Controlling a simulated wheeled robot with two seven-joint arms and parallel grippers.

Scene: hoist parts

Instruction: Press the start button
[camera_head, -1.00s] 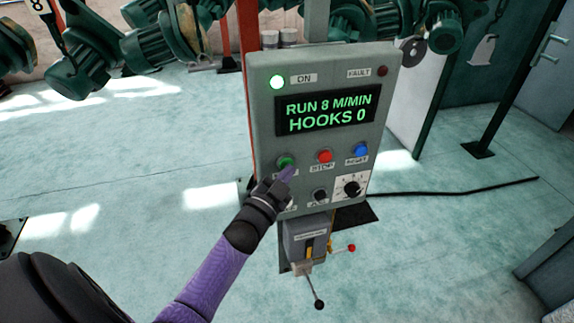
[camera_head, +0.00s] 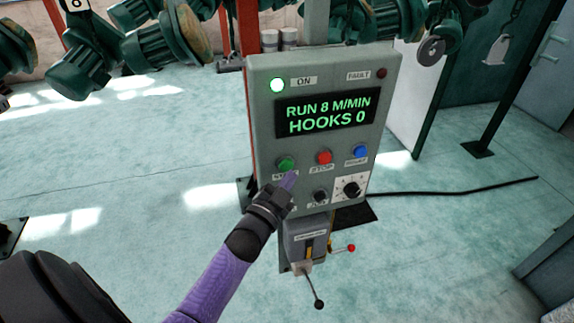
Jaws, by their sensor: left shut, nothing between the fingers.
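The green start button (camera_head: 286,163) is at the left of the button row on a grey control box (camera_head: 262,120). Its label below is partly hidden by my gripper. My left gripper (camera_head: 289,180) is shut and empty, its tip just below and right of the green button and apart from it in the picture. The display (camera_head: 325,114) reads RUN 8 M/MIN and HOOKS 0. The white ON lamp (camera_head: 277,85) is lit and the FAULT lamp (camera_head: 381,73) is dark. My right gripper is out of view.
A red stop button (camera_head: 324,157), a blue button (camera_head: 360,153), a small black knob (camera_head: 320,196) and a dial (camera_head: 351,188) sit close by. A lever (camera_head: 318,303) juts out below. Green hoist parts (camera_head: 165,40) hang behind. The floor at left is mostly clear.

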